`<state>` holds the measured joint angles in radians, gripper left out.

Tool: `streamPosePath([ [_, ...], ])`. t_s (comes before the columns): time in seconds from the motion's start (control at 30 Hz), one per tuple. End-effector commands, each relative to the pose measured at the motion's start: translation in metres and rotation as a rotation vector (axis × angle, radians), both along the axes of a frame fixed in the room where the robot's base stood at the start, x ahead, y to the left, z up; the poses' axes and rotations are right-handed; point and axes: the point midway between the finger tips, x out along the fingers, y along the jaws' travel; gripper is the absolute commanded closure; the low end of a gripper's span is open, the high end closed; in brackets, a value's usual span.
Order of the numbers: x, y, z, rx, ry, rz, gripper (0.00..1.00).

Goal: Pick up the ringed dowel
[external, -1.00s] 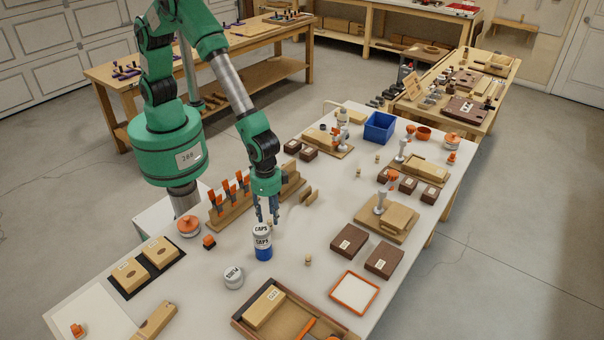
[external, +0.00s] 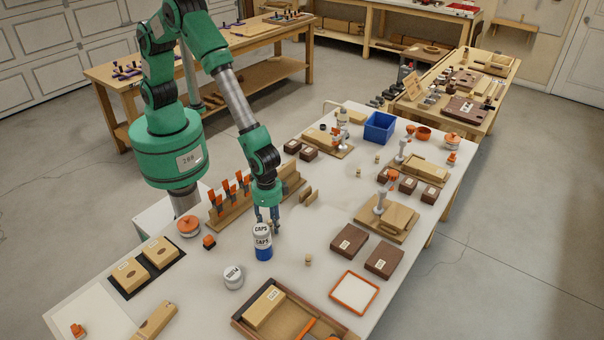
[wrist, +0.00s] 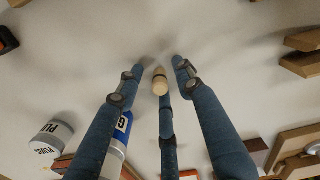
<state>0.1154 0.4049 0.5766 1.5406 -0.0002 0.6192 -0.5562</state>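A small pale wooden dowel (wrist: 160,82) stands between the fingertips of my gripper (wrist: 160,70) in the wrist view. The gripper is open, with gaps between the fingers and the dowel. I cannot clearly make out a ring on it. In the external view my gripper (external: 268,217) points down just behind the white and blue CAPS can (external: 263,245). The can hides the fingertips and the dowel there. In the wrist view the can (wrist: 118,140) stands close beside the left finger, partly covered by it.
A white PLUGS can (external: 233,277) stands front left of the CAPS can. Another small dowel (external: 308,260) stands to the right. A wooden rack (external: 250,200) with orange-handled tools is behind left. Wooden blocks (external: 309,196) lie right of the gripper. The tabletop around the dowel is otherwise clear.

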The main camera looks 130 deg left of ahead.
Motion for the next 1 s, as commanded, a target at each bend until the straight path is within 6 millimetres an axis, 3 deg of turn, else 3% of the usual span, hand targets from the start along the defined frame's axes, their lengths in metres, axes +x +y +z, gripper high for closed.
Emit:
streamPosePath([
  [0.23, 0.000, 0.000, 0.000, 0.000, 0.000, 0.000, 0.64],
  [0.4, 0.000, 0.000, 0.000, 0.000, 0.000, 0.000, 0.95],
  [0.83, 0.000, 0.000, 0.002, 0.000, 0.000, 0.000, 0.96],
  [1.0, 0.000, 0.000, 0.012, 0.000, -0.001, 0.000, 0.96],
])
